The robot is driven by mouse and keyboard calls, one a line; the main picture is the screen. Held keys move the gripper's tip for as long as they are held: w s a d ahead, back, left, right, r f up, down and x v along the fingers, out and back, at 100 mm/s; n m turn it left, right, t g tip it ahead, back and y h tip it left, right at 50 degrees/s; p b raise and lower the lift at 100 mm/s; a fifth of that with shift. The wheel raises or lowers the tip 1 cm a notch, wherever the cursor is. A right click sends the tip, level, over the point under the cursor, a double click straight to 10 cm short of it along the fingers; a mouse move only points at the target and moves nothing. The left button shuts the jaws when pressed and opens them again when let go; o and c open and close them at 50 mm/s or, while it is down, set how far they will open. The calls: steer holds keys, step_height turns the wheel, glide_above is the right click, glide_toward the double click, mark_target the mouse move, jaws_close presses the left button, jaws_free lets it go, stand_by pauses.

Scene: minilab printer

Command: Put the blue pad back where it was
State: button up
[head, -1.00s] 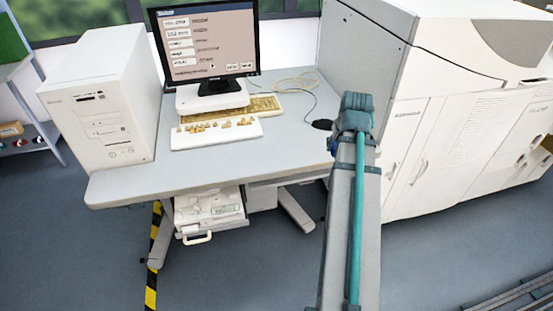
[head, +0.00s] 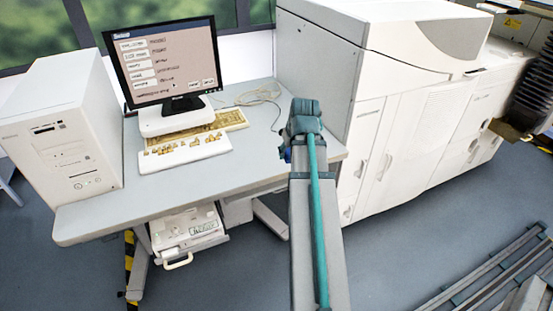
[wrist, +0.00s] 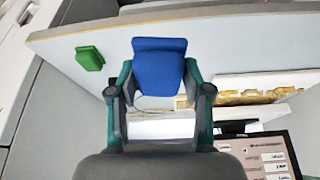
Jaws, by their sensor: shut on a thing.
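The blue pad (wrist: 159,70) is a flat, upright-looking block in the wrist view, between the two fingers of my gripper (wrist: 158,88). My gripper is shut on it, one finger at each side edge. The pad is over the light grey desk top (head: 95,207); I cannot tell if it touches the surface. A green pad (wrist: 90,58) is on the desk to the left of the blue pad in the wrist view, apart from it.
A monitor (head: 165,57), a keyboard (head: 185,151) with several small tan pieces and a white computer tower (head: 62,135) stand on the desk. The big white printer (head: 415,130) is close on the right of my arm. A drawer (head: 190,232) is open below.

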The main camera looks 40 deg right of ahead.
glide_toward(275, 160)
steer(key=shift+w+d+f+p, duration=0.3)
steer(key=shift+w+f+p, duration=0.15)
steer(key=shift+f+p, duration=0.15)
steer(key=shift+w+d+f, duration=0.25)
steer(key=shift+w+f, duration=0.4)
steer(key=shift+f, duration=0.15)
steer(key=shift+f+p, duration=0.4)
steer(key=shift+f, duration=1)
steer(key=shift+f, duration=0.3)
steer(key=o, duration=1.3)
steer(key=shift+o, duration=0.2)
steer(key=shift+r, duration=0.15)
steer(key=b+v, duration=0.1)
steer(key=v, duration=0.9)
steer(key=shift+s+r+b, duration=0.15)
steer(key=shift+r+b, duration=0.2)
steer(key=shift+d, duration=0.1)
